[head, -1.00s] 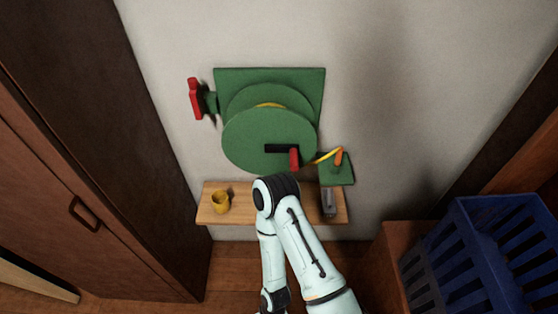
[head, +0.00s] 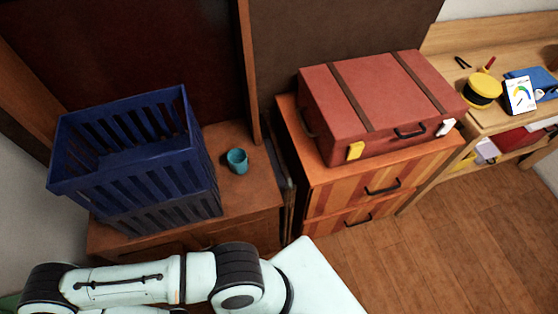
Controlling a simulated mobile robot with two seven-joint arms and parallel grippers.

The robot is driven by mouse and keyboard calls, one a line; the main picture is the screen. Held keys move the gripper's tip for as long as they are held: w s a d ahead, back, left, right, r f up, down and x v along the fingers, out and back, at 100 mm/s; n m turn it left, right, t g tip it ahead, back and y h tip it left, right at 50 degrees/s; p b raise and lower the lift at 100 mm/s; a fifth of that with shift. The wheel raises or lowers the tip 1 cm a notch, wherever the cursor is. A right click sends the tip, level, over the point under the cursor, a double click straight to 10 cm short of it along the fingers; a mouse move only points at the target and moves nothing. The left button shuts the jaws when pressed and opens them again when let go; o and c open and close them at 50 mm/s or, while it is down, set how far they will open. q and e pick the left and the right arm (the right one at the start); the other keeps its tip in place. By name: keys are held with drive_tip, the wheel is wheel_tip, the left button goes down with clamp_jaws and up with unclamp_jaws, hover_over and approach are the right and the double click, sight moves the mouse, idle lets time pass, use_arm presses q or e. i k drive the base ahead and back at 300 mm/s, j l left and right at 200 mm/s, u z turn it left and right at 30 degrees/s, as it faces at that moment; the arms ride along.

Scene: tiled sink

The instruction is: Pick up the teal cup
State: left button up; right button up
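The teal cup (head: 237,161) stands upright on the top of a brown wooden cabinet (head: 238,198), close to the right side of a blue crate. A pale arm of mine crosses the bottom left of the head view, in front of and below the cabinet. No gripper shows in the head view, so I cannot see whether either is open or shut. Nothing touches the cup.
The blue slatted crate (head: 140,165) fills the cabinet's left part. Right of the cup, past a narrow gap, a striped orange drawer unit (head: 385,185) bears a red suitcase (head: 380,100). A cluttered wooden desk (head: 490,118) stands farther right. Wooden floor (head: 450,240) is clear at lower right.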

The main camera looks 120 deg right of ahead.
sight(237, 158)
drive_tip(key=j+z, duration=0.1)
drive_tip(key=z, duration=1.6)
drive_tip(key=i+l+z, duration=0.1)
drive_tip(key=z, duration=1.95)
